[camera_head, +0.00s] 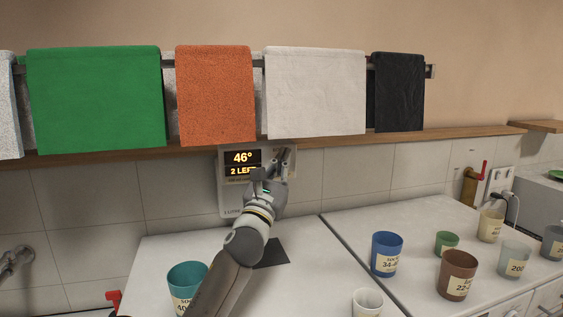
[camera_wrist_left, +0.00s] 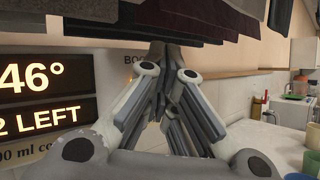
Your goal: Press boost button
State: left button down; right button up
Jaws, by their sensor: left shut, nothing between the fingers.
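A wall panel (camera_head: 224,200) with a dark display (camera_head: 242,163) reading "46°" and "2 LEFT" is on the tiled wall under the towel shelf. The display also shows large in the left wrist view (camera_wrist_left: 42,100). My left gripper (camera_head: 283,157) is in front of the panel's right side, its fingers shut and empty, pointing up at the panel. Part of a label starting "BOO" (camera_wrist_left: 132,59) shows beside the fingers in the left wrist view. The boost button itself is hidden behind the fingers, and I cannot tell whether they touch it. My right gripper is not in view.
A rail above holds green (camera_head: 95,98), orange (camera_head: 215,95), white (camera_head: 315,92) and black (camera_head: 398,92) towels. Several labelled cups stand on the white counter, including a blue one (camera_head: 387,252) and a teal one (camera_head: 187,285). A dark square (camera_head: 272,252) lies under my left arm.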

pick_arm(q)
jog(key=shift+s+d, duration=0.15)
jog(key=shift+s, duration=0.4)
jog(key=shift+s, duration=0.1)
jog(key=s, duration=0.1)
jog(key=s+d+p, duration=0.1)
jog(key=s, duration=0.1)
jog(key=s+p, duration=0.1)
jog(key=shift+s+d, duration=0.3)
jog(key=shift+f, duration=0.1)
